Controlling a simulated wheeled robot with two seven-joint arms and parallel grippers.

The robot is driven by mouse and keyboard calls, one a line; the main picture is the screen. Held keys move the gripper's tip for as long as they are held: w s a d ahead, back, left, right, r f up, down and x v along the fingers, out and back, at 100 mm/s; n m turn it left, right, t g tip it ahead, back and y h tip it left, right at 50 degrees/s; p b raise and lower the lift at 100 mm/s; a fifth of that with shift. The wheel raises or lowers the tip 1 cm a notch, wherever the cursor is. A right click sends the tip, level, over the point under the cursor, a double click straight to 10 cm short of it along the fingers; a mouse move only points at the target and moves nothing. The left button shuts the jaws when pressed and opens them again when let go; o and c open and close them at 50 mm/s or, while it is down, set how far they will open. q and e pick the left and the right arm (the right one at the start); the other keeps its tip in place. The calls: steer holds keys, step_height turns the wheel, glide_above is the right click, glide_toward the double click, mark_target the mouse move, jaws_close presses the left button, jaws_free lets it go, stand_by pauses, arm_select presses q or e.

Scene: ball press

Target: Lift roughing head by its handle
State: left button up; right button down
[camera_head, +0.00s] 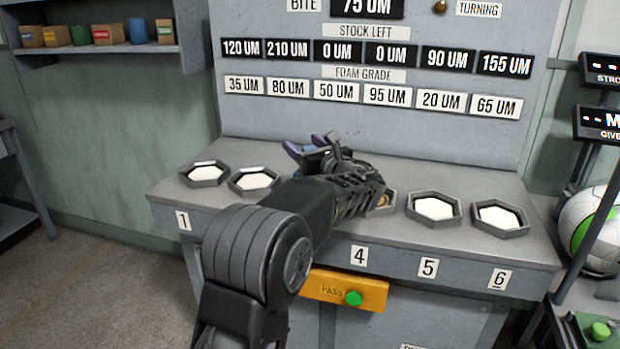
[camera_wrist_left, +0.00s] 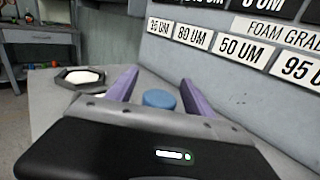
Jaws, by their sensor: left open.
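A round blue piece (camera_wrist_left: 160,98), which may be the top of the roughing head's handle, shows between my left gripper's purple fingers in the left wrist view. A little blue also shows by the gripper in the head view, mostly hidden by the hand. My left gripper (camera_head: 309,144) is open over the back middle of the grey bench, below the label board. In the left wrist view its fingers (camera_wrist_left: 157,78) stand on either side of the blue piece, with gaps. I cannot tell the piece's lower part, which the gripper body hides. My right gripper is not in view.
The grey bench (camera_head: 300,222) has hexagonal trays with white pads, at left (camera_head: 204,174) and right (camera_head: 500,217); my arm hides the middle ones. The label board (camera_head: 370,125) rises behind. A yellow PASS panel (camera_head: 330,288) with a green button is on the front.

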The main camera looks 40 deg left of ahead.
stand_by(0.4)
arm_select(q)
jaws_close()
stand_by(0.5)
stand_by(0.5)
steer(key=shift+r, duration=0.15)
stand_by(0.3)
